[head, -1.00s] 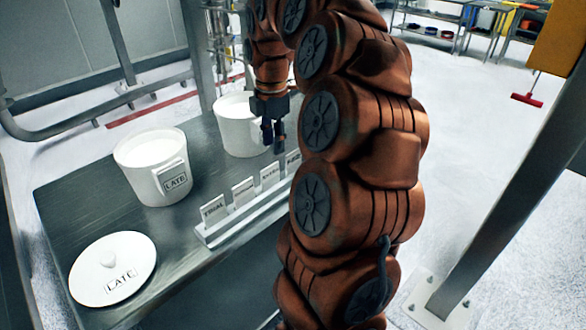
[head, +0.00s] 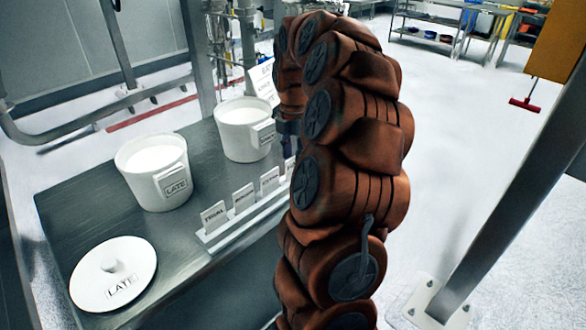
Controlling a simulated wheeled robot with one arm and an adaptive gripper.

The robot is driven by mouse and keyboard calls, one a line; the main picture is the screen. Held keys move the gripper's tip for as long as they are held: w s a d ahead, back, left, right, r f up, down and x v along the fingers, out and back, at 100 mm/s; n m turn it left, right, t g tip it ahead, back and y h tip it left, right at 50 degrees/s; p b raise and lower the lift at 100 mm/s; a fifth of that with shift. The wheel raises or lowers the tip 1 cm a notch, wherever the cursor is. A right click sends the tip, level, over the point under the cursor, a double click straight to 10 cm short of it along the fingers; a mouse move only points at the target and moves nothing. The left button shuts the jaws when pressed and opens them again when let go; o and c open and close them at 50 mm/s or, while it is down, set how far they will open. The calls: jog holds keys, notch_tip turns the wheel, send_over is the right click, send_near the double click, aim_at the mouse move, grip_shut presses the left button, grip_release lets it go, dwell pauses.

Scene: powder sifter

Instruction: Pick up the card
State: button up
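Several small white cards stand upright in a white holder (head: 228,238) along the table's near right edge. The nearest card (head: 214,217) reads TRIAL. Behind it stand a second card (head: 243,198), a third card (head: 270,181) and a fourth card (head: 289,168), which my arm partly covers. My gripper (head: 287,130) shows only as a dark piece beside the far pot, above the far end of the holder. My arm hides its fingers, so I cannot see whether it is open or holds anything.
A white pot (head: 150,185) labelled LATE and another labelled white pot (head: 238,145) stand on the metal table (head: 75,205). A white lid (head: 85,290) marked LATE lies at the front left. A white sign (head: 262,80) stands behind the far pot. A metal post (head: 500,200) rises at right.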

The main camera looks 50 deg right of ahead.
jog(key=shift+d+f, duration=0.1)
jog(key=shift+f, duration=1.25)
jog(key=shift+c, duration=0.4)
grip_shut()
